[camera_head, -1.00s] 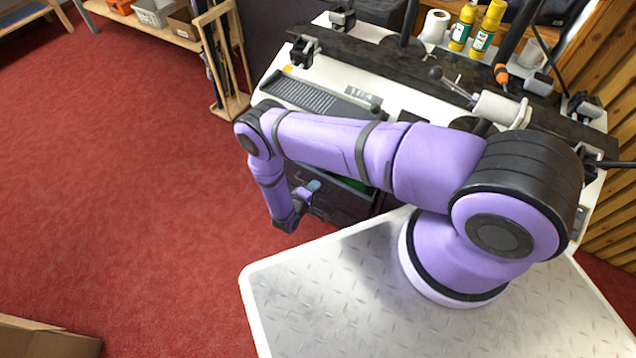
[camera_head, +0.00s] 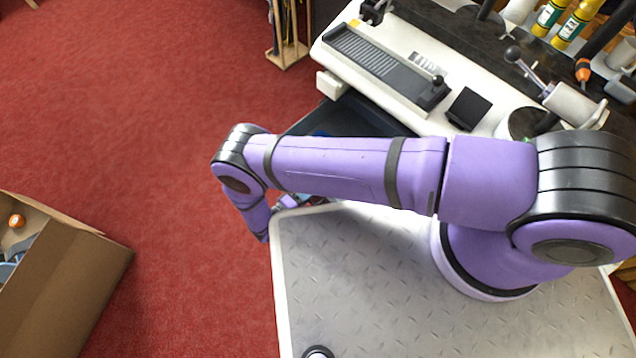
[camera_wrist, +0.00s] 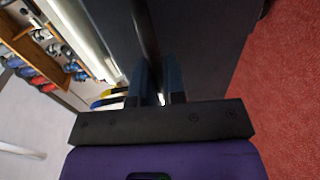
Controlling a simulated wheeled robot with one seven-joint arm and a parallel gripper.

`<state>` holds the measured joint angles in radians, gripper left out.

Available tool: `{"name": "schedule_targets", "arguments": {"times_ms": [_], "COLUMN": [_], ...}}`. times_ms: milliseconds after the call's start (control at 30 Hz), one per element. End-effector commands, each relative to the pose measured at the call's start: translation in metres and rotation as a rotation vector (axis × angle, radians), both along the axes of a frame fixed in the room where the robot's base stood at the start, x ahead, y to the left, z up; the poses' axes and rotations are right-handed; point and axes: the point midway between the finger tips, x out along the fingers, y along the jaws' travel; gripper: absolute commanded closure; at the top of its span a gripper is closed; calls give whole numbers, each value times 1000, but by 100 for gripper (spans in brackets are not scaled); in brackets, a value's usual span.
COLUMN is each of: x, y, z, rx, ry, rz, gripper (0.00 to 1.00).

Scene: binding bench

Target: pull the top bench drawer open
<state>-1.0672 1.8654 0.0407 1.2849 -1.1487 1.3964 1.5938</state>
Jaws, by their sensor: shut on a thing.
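The top bench drawer (camera_head: 352,119) is partly open below the white bench edge. Its dark inside shows behind my arm, with a bit of blue in it. In the wrist view the dark grey drawer front (camera_wrist: 205,45) fills the middle, with a dark bar handle (camera_wrist: 146,35) running along it. My gripper (camera_wrist: 159,84) is shut on the handle, its two blue-grey fingers on either side of the bar. In the head view my gripper (camera_head: 289,202) shows only in part beside the metal deck, and the handle is hidden by my arm.
The white bench (camera_head: 460,125) carries a grey ridged tray (camera_head: 385,65), a lever tool (camera_head: 525,65) and yellow bottles (camera_head: 572,22). A cardboard box (camera_head: 62,285) with things in it stands at lower left. The red floor (camera_head: 150,130) between is clear.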

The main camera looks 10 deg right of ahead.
Motion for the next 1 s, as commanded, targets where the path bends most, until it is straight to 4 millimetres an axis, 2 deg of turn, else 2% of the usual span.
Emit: {"name": "schedule_targets", "arguments": {"times_ms": [100, 233, 733, 767, 800, 867, 1000], "x": [-9, -16, -19, -19, -19, -19, -19], "y": [14, 23, 28, 28, 28, 28, 27], "z": [0, 0, 0, 0, 0, 0, 0], "rx": [2, 2, 2, 2, 2, 2, 1], "ry": [-1, -1, 0, 0, 0, 0, -1], "rz": [2, 2, 1, 1, 1, 1, 0], "gripper": [100, 100, 100, 86, 77, 65, 65]}}
